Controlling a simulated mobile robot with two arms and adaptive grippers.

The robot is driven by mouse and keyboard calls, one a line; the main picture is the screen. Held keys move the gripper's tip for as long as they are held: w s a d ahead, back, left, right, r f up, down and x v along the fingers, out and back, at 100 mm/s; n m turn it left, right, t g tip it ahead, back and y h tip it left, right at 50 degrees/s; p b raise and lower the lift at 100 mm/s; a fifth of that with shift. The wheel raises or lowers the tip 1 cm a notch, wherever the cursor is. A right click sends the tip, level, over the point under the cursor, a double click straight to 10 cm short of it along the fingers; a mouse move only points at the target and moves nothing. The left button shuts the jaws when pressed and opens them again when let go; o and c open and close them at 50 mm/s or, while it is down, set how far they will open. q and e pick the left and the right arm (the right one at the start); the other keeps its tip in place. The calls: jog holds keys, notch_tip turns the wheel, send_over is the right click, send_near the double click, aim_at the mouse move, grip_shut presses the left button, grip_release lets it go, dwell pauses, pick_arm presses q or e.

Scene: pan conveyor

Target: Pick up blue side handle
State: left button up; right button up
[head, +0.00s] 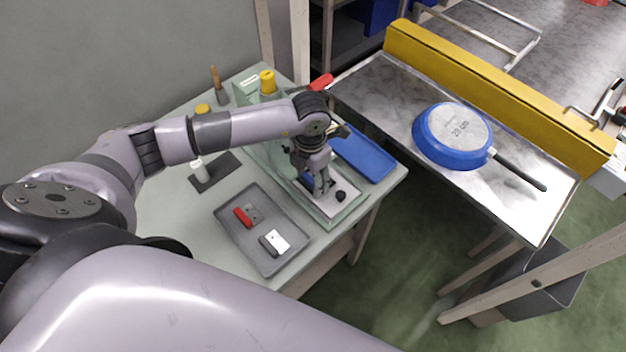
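My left arm reaches in from the left, and its gripper (322,190) points down over the pale green fixture (328,221) on the table. The gripper's fingers are small and close together; whether they hold anything cannot be told. A small patch of blue (307,178) shows just left of the fingers and may be the blue side handle, mostly hidden by the gripper. The grey tray (235,235) holds a red handle (242,217) and a white-and-grey piece (275,242); no blue handle shows in it. My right gripper is out of view.
A blue pan (450,163) with a black handle lies upside down on the metal conveyor (385,99), beside a yellow rail (480,85). A white bottle (199,170) stands on a dark mat at the table's left.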

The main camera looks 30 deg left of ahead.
pick_arm(q)
jog(key=c, duration=0.6)
